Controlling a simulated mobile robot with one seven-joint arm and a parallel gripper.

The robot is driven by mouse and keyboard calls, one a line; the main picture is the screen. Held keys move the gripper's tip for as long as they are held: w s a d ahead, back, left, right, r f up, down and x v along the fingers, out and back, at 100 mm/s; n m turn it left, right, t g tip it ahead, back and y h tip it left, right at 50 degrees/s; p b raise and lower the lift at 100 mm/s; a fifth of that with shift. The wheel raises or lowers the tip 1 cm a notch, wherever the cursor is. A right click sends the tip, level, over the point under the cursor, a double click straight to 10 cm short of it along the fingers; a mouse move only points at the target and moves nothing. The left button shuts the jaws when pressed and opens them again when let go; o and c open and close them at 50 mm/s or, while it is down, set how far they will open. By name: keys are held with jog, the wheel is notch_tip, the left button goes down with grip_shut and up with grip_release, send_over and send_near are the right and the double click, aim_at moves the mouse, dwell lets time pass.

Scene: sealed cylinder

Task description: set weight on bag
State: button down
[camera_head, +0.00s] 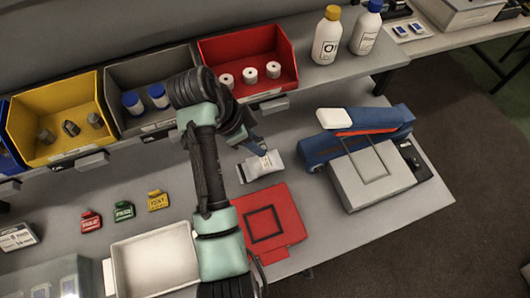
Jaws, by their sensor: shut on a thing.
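A pale grey-white bag (256,169) with a small printed label is at the middle of the bench, just behind the red square plate. My gripper (255,147) is at the bag's back edge, its fingers pointing down at it. The gripper is shut, and the bag's edge is the only thing I can make out at the fingertips. The grip itself is small and partly hidden by my arm. Several grey metal pieces that look like weights (70,128) stand in the yellow bin (62,100) at the left. I cannot tell whether the bag touches the bench.
A red plate (287,212) with a dark square outline lies in front of the bag. A white tray (124,244) is at the front left. A blue and grey machine (368,172) stands at the right. Grey and red bins (276,43) line the back. Coloured tags (124,211) lie left.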

aim_at(261, 162)
jog(key=f, duration=0.3)
jog(key=shift+a, duration=0.2)
jog(key=shift+f, duration=2.15)
jog(key=shift+d, duration=0.1)
jog(key=shift+f, duration=0.2)
jog(key=c, duration=0.6)
grip_release()
jog(key=shift+o, duration=0.2)
jog(key=shift+r, duration=0.1)
jog(key=v, duration=1.2)
jog(key=shift+p, duration=0.45)
